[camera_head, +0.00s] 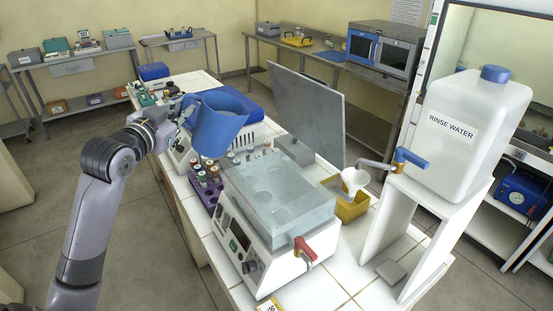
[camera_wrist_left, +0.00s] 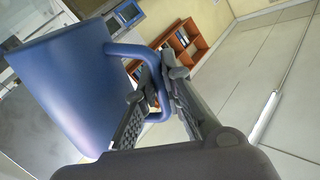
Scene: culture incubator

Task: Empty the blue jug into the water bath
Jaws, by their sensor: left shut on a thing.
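My left gripper (camera_head: 185,110) is shut on the handle of the blue jug (camera_head: 218,125) and holds it up in the air, tilted, above the bench. In the left wrist view the jug (camera_wrist_left: 68,85) shows large at the left, with its handle between the fingers (camera_wrist_left: 155,95). The jug is above the vial rack, just behind and left of the water bath (camera_head: 270,220). The bath is a white box with a clear, pale-blue basin on top and a red-handled tap at its front. Its grey lid (camera_head: 305,110) stands raised. My right gripper is not in view.
A purple rack (camera_head: 205,193) of capped vials stands beside the bath. A rinse water container (camera_head: 465,125) with a blue tap is on a white stand at the right. A yellow tray (camera_head: 350,207) holding a white vessel lies between them.

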